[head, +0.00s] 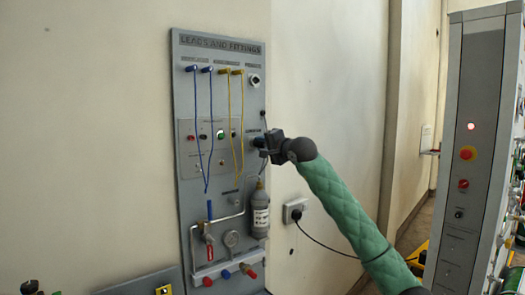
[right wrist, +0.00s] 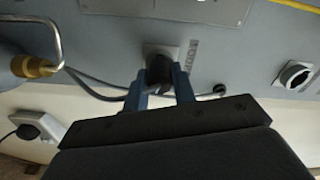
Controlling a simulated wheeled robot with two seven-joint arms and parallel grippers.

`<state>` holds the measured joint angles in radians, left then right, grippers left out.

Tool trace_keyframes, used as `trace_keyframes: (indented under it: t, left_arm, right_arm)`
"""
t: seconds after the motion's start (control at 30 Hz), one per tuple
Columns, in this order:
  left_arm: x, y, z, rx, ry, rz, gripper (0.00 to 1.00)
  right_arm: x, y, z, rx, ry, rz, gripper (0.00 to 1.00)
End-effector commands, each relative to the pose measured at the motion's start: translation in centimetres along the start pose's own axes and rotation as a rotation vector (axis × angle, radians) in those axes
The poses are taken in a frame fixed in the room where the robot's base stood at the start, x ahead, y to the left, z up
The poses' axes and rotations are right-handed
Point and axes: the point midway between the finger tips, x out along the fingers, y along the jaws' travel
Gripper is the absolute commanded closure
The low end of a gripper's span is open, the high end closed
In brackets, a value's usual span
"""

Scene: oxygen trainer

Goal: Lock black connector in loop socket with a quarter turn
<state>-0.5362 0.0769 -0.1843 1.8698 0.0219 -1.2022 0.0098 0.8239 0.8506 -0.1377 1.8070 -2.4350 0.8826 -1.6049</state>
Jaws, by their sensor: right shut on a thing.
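The black connector (right wrist: 158,72) is between the two blue fingers of my right gripper (right wrist: 160,92) in the right wrist view. It sits at the square grey plate of the loop socket (right wrist: 160,50) on the panel. Its front end is hidden, so I cannot tell how deep it sits or how far it is turned. In the head view my right gripper (head: 262,143) is at the panel's right edge and hides most of the connector and socket. A grey cable (right wrist: 92,90) runs to the left from near the connector in the wrist view. My left gripper is not seen.
The grey panel (head: 185,150) carries blue leads (head: 195,120), yellow leads (head: 230,115) and a white-ringed socket (head: 254,80) above my gripper. A grey bottle (head: 260,217) and bent pipe (head: 230,215) are below. A wall outlet (head: 296,210) with a black cable is to the right.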

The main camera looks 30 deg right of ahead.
Motion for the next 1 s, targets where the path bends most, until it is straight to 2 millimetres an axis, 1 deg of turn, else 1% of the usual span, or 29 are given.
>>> trace_keyframes:
  t: [0.33, 0.53, 0.7, 1.0]
  left_arm:
    - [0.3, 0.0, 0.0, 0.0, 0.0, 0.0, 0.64]
    - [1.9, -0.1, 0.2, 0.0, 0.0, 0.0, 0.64]
    - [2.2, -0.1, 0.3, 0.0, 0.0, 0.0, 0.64]
    - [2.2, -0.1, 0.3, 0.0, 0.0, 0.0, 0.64]
  right_arm:
    - [0.0, 0.2, 0.1, 0.028, -0.001, 0.002, 0.94]
    - [0.1, 0.4, 0.2, 0.207, -0.001, 0.001, 0.94]
    - [0.0, 0.2, 0.1, 0.309, 0.0, 0.002, 0.94]
    - [0.0, 0.1, 0.0, 0.321, 0.0, 0.003, 0.94]
